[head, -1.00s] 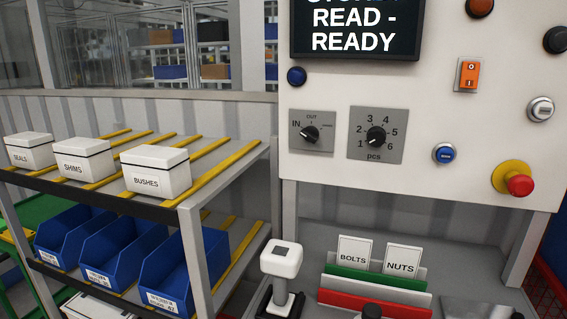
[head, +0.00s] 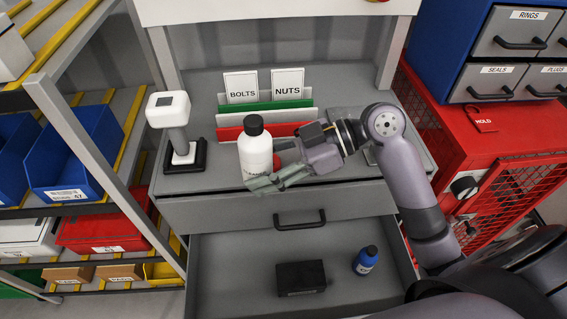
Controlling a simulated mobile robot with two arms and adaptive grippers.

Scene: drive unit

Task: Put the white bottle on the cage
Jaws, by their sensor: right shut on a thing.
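The white bottle (head: 256,152) has a black cap and stands upright at the front of the grey bench top in the head view. My right gripper (head: 267,171) reaches in from the right and is shut on the bottle's lower part. I cannot tell whether the bottle's base touches the bench. The red cage (head: 497,203) with mesh sides stands at the right, beside the bench. My left gripper is not in view.
An open drawer (head: 225,270) below the bench holds a black box (head: 301,278) and a blue bottle (head: 366,260). A white scanner (head: 178,129) stands left of the white bottle.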

